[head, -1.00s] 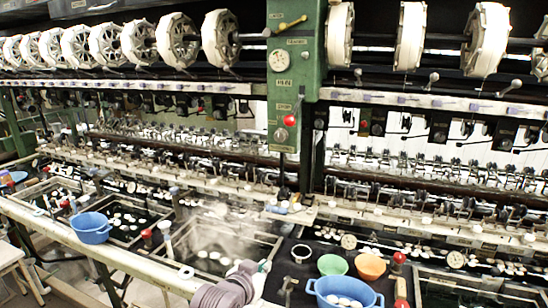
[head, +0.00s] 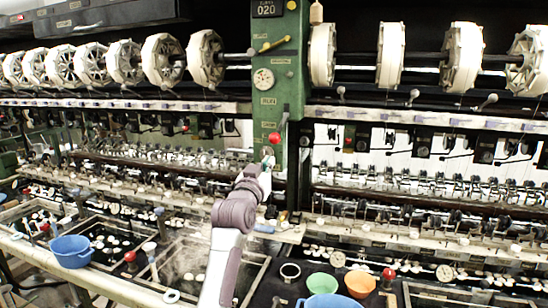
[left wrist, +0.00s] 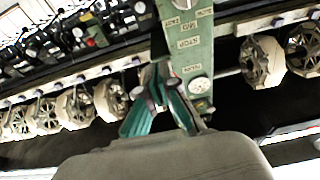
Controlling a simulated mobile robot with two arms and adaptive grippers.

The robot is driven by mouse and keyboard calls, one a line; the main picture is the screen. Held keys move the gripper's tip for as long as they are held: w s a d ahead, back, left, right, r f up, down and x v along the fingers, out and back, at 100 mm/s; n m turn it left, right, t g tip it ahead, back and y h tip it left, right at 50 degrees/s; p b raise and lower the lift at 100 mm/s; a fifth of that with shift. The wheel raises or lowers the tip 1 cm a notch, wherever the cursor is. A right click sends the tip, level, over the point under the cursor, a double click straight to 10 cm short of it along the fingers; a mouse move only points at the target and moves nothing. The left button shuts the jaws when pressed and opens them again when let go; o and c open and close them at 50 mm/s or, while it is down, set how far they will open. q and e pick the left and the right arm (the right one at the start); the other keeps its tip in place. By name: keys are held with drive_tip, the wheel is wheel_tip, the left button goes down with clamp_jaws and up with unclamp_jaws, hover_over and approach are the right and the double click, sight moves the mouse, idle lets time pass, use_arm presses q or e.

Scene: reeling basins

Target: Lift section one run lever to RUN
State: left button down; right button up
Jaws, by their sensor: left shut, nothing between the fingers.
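The green post (head: 286,72) carries a lever with a red ball knob (head: 274,138). The lever's thin rod slants from the knob up to the right, so the knob hangs low, below the RUN label (head: 268,100). My left gripper (head: 268,153) is shut and empty, just below the knob in the head view; I cannot tell whether they touch. In the left wrist view its teal fingers (left wrist: 161,72) come together in front of the post (left wrist: 188,50), which looks upside down. The red knob cannot be made out there. My right gripper is not in view.
White reels (head: 205,60) line the shaft on both sides. Below are basins, a blue tub (head: 72,251), green bowl (head: 322,283) and orange bowl (head: 360,283).

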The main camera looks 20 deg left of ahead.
sight(273, 139)
use_arm(q)
drive_tip(key=w+r, duration=0.1)
drive_tip(key=w, duration=0.5)
drive_tip(key=shift+r, duration=0.15)
drive_tip(key=shift+w+d, duration=0.1)
drive_tip(key=shift+r+p, duration=0.5)
drive_tip(key=shift+p, duration=0.1)
drive_tip(key=shift+r, duration=0.15)
drive_tip(key=shift+r+p, duration=0.5)
drive_tip(key=shift+p, duration=0.05)
drive_tip(key=shift+s+r+p, duration=0.25)
drive_tip(key=shift+r+p, duration=0.25)
drive_tip(key=shift+r, duration=0.1)
drive_tip(key=shift+s+r+p, duration=0.2)
drive_tip(key=shift+r+p, duration=0.25)
drive_tip(key=shift+r, duration=0.15)
